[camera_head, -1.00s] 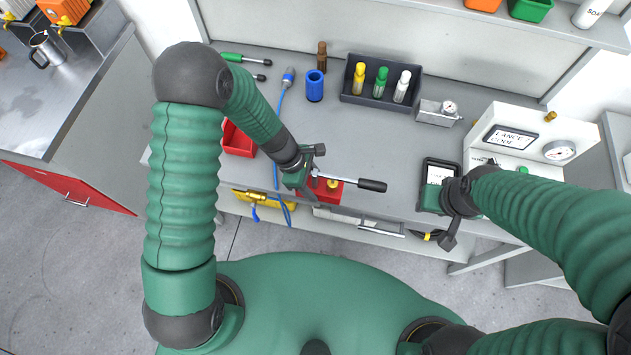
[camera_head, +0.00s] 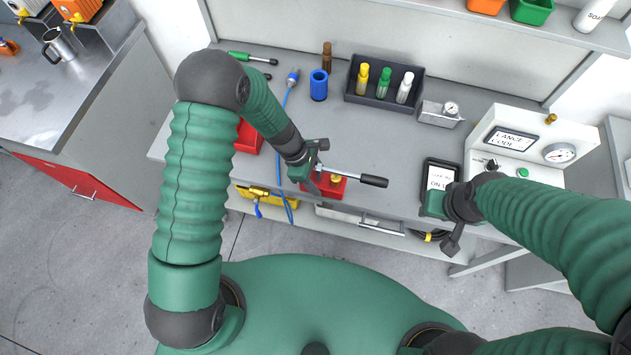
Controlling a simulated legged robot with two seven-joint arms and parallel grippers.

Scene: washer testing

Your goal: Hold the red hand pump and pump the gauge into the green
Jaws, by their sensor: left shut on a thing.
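The red hand pump (camera_head: 337,189) sits at the front edge of the grey bench, with a metal lever and a black handle (camera_head: 374,181) pointing right. My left gripper (camera_head: 312,174) is shut on the pump at its left side and hides part of its body. A small gauge (camera_head: 451,108) is on a grey metal block at the back of the bench. A larger round gauge (camera_head: 558,152) is on the white panel at right; both needles are too small to read. My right gripper (camera_head: 449,222) is by a dark handheld device (camera_head: 439,178); its fingers are unclear.
A dark tray (camera_head: 384,95) holds yellow, green and white bottles. A blue cup (camera_head: 318,86) stands beside it. A red bin (camera_head: 249,138) is partly behind my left arm. A blue cable runs over the bench front. The bench middle is clear.

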